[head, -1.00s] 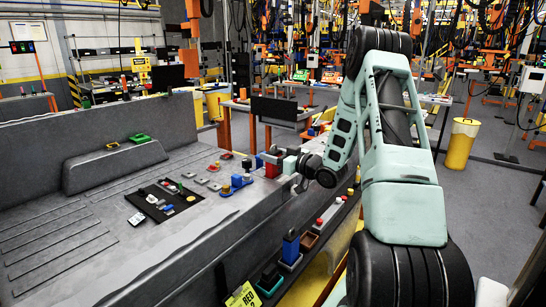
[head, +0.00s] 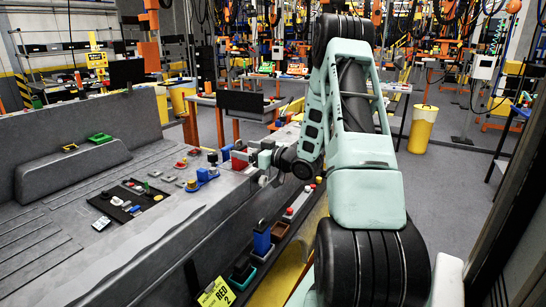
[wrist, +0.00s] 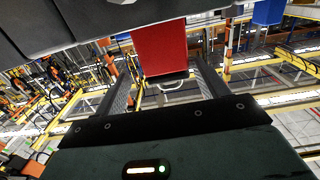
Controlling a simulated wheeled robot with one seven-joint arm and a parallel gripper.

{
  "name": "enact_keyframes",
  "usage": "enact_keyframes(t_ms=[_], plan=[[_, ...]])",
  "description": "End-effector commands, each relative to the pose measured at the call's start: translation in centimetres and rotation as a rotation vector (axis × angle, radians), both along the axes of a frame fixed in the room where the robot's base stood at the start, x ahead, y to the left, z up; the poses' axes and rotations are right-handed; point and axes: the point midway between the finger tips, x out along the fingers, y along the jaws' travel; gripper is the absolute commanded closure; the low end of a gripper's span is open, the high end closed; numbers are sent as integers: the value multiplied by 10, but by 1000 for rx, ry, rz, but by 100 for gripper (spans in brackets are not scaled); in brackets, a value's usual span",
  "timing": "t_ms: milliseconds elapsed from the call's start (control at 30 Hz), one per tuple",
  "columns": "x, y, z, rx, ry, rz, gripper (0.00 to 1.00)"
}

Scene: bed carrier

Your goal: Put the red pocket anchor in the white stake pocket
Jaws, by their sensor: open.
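A red block (head: 239,161), which looks like the red pocket anchor, is at the right edge of the grey bed, beside blue parts. My gripper (head: 254,157) is at it, reaching in from the right. In the wrist view the red block (wrist: 174,46) is between the two fingers of my open gripper (wrist: 164,58), one finger on each side. Whether the fingers touch it I cannot tell. I cannot pick out the white stake pocket with certainty; small red-and-white fittings (head: 289,212) line the side rail.
A blue block (head: 262,238) and a brown pocket (head: 282,230) are along the bed's side, near a yellow RED 2 tag (head: 216,293). A black tray (head: 130,201) of small parts and a green part (head: 100,138) are on the bed.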

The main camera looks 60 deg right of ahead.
Motion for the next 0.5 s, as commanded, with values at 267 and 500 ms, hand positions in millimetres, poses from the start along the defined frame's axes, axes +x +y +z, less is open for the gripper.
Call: enact_keyframes(t_ms=[267, 500], plan=[[-64, -2, 2, 0, -8, 2, 28], [-116, -4, 5, 1, -12, 5, 28]])
